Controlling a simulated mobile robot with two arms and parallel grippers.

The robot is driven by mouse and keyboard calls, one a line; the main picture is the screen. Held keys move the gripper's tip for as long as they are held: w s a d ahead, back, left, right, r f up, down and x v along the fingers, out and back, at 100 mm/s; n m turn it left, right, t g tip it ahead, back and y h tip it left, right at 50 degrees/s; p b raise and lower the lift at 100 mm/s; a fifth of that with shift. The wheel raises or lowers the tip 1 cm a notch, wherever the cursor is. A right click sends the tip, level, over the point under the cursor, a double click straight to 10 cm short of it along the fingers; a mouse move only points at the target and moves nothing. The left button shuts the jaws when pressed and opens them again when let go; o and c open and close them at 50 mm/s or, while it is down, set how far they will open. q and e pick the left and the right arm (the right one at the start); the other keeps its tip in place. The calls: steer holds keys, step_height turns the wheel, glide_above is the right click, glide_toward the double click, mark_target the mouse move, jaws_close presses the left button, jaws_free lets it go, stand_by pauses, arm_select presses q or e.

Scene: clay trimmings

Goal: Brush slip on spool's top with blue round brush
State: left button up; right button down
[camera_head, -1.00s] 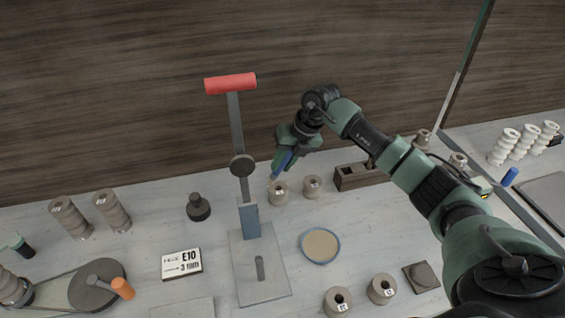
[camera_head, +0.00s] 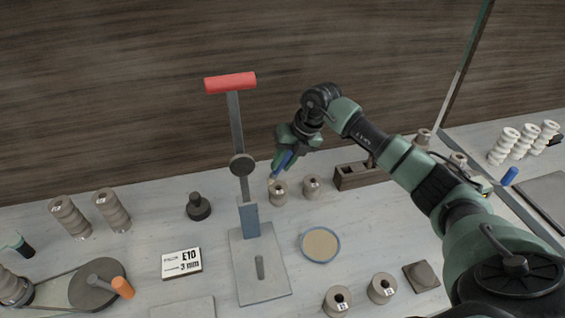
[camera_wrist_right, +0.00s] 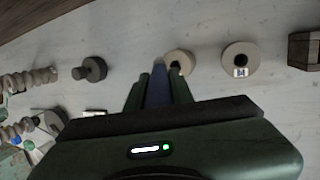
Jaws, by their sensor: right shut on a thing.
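My right gripper (camera_head: 288,152) is shut on the blue round brush (camera_head: 283,163), which tilts down towards a clay spool (camera_head: 278,193). The brush tip is at the top of this spool. In the right wrist view the blue brush (camera_wrist_right: 158,92) lies between the fingers, its tip overlapping the rim of the spool (camera_wrist_right: 181,62). I cannot tell whether tip and clay touch. A second spool (camera_head: 312,186) stands just to the right. The blue-rimmed dish of tan slip (camera_head: 320,244) lies in front of them. My left gripper (camera_head: 16,244) shows only partly at the left edge.
A press with a red handle (camera_head: 230,83) stands left of the spools. A wooden block with slots (camera_head: 357,176) is to the right. Two more spools (camera_head: 338,301) (camera_head: 382,289) stand at the front.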

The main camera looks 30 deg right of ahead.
steer(key=shift+s+r, duration=0.1)
steer(key=shift+s, duration=0.05)
steer(key=shift+s+a+r+p, duration=0.1)
steer(key=shift+s+a+p, duration=0.1)
steer(key=shift+s, duration=0.3)
steer(key=shift+s+a+r+p, duration=0.1)
steer(key=shift+s+p, duration=0.1)
steer(key=shift+s, duration=0.25)
steer(key=shift+f+b, duration=0.4)
steer(key=shift+f, duration=0.2)
stand_by(0.4)
steer(key=shift+r, duration=0.2)
steer(key=shift+r, duration=0.2)
steer(key=shift+d, duration=0.1)
